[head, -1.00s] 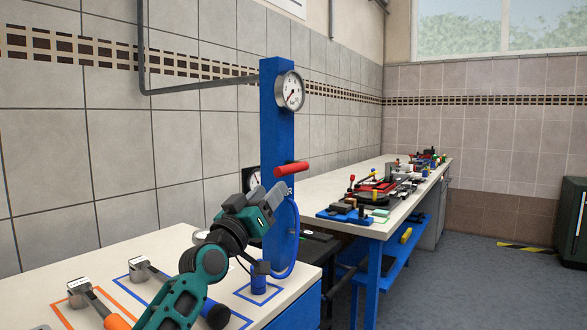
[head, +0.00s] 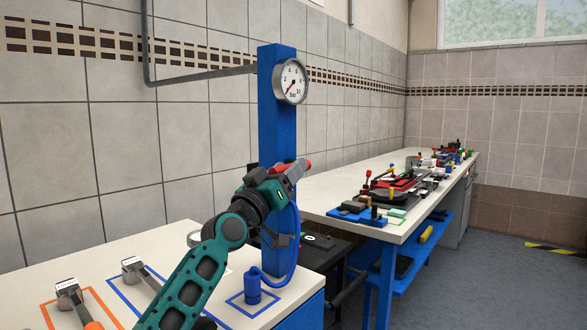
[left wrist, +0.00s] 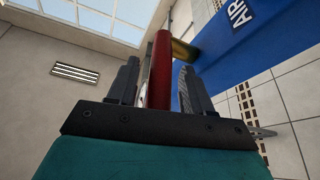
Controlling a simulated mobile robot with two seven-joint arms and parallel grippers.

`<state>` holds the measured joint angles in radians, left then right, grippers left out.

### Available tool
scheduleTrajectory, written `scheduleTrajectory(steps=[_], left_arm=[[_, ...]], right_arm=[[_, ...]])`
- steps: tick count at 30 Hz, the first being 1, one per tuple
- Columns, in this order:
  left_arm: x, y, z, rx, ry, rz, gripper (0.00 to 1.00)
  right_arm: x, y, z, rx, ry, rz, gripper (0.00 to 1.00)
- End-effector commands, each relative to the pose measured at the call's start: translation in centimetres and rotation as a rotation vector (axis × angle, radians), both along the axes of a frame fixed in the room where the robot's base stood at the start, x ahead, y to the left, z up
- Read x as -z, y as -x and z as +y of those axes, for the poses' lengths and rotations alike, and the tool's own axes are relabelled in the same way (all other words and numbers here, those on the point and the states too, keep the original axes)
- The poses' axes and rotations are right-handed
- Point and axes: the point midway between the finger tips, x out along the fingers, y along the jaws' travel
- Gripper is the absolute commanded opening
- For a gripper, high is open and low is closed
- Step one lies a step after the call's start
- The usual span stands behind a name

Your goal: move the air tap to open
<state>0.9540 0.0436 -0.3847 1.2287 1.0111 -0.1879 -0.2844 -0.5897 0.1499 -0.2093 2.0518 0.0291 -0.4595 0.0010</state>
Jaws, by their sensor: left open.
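The air tap's red lever (head: 276,167) is on a blue post (head: 276,120), partly hidden by my gripper in the head view. In the left wrist view the red lever (left wrist: 159,70) stands between the two fingers, beside the blue face with its white AIR label (left wrist: 239,14). My left gripper (head: 298,170) is open around the lever, with a visible gap on the left finger's side; contact on the right side is unclear. The round gauge (head: 291,82) above has its needle near the low end. My right gripper is not in view.
A blue hose (head: 294,245) loops down the post to a blue fitting (head: 252,287) on the near bench. Hammers (head: 134,270) lie in outlined spots at the left.

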Motion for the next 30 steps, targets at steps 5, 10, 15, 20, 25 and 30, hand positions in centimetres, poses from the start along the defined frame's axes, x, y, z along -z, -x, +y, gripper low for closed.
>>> scheduleTrajectory(steps=[5, 10, 15, 20, 25, 30], left_arm=[[-0.13, -0.05, 0.07, 0.000, 0.000, 0.000, 0.50], [-0.13, -0.05, 0.07, 0.000, 0.000, 0.000, 0.50], [-0.12, -0.05, 0.05, 0.000, 0.000, 0.000, 0.39], [-0.12, -0.05, 0.05, 0.000, 0.000, 0.000, 0.23], [-0.11, -0.05, 0.04, 0.000, 0.001, 0.000, 0.07], [-0.11, -0.05, 0.04, 0.000, 0.000, 0.000, 0.00]], right_arm=[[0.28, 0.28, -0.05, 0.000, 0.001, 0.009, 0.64], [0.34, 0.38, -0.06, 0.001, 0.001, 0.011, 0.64], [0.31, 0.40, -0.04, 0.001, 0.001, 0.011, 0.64], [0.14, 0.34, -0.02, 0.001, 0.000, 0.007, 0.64], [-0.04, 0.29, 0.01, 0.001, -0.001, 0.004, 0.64], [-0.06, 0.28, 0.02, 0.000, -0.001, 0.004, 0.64]])
